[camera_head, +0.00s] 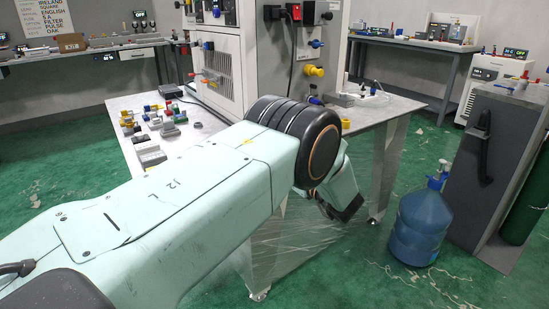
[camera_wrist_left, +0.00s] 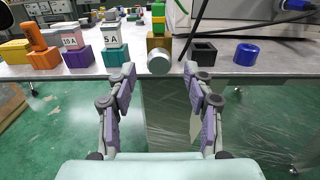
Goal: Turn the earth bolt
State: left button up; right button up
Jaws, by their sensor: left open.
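In the left wrist view, a round silver bolt-like head (camera_wrist_left: 159,63) sits at the table's front edge, below a yellow and green stacked piece (camera_wrist_left: 157,22). It looks like the earth bolt, though I cannot be sure. My left gripper (camera_wrist_left: 159,78) is open and empty. Its two purple-padded fingers stand wide apart, with the silver head in line between their tips. I see no contact. In the head view, my left arm hides most of this area, and only a dark part of the left gripper (camera_head: 342,207) shows beyond the wrist. My right gripper is not in view.
A teal 5 A block (camera_wrist_left: 115,55), a purple 10 A block (camera_wrist_left: 77,57) and an orange block (camera_wrist_left: 41,55) stand left of the silver head. A black square socket (camera_wrist_left: 204,52) and a blue ring (camera_wrist_left: 246,55) stand right. A blue water bottle (camera_head: 420,228) stands on the floor.

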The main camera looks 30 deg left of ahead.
pick_arm(q)
jog(key=x, duration=0.4)
jog(key=shift+a+f+b, duration=0.1)
jog(key=shift+b, duration=0.25)
jog(key=shift+a, duration=0.1)
jog(key=shift+a, duration=0.1)
jog(key=shift+c, duration=0.2)
grip_shut()
